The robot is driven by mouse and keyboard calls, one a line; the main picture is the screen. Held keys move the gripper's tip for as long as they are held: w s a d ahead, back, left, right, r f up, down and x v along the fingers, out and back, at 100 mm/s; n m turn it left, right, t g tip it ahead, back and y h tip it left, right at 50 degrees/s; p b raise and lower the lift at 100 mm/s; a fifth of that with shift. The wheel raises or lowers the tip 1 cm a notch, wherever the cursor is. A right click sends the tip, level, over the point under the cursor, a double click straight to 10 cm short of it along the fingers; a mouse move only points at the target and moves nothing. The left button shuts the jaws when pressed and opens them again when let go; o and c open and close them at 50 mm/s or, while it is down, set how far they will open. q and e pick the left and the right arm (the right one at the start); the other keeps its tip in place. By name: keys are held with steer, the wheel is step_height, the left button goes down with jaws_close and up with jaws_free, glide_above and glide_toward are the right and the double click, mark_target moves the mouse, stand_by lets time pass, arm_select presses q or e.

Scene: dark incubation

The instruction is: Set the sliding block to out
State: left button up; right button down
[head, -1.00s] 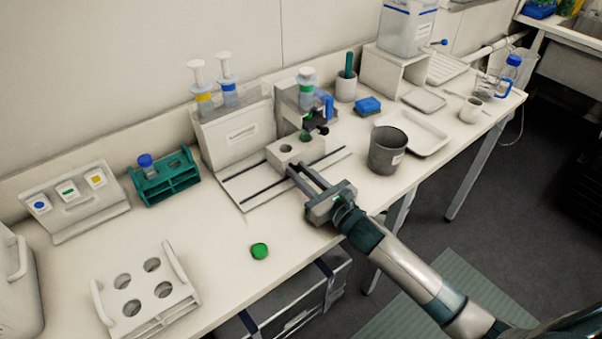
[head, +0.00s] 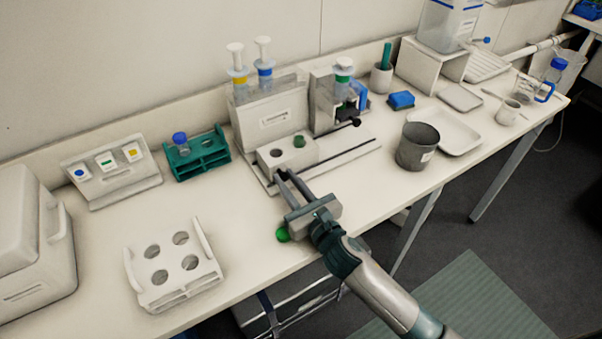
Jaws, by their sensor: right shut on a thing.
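The sliding block (head: 268,170) is a white block with two round holes in its top. It sits at the left part of the rail plate (head: 348,157), left of the dispensing stand (head: 322,104) and clear of the syringe (head: 343,75) there. A small green thing sits in its right hole; the left hole looks empty. My right gripper (head: 283,177) reaches in from the front, with its fingers shut on the block's front side. The exact part gripped is hidden by the fingers. My left gripper is out of view.
A green cap (head: 282,235) lies partly behind my right gripper. A white rack (head: 207,276) stands front left, a teal rack (head: 203,166) behind it. A dark grey beaker (head: 416,150) stands right of the rails. The plate's right part is bare.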

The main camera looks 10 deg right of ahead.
steer(key=shift+s+a, duration=0.1)
steer(key=shift+a, duration=0.1)
steer(key=c, duration=1.6)
jaws_free()
steer(key=shift+a, duration=0.15)
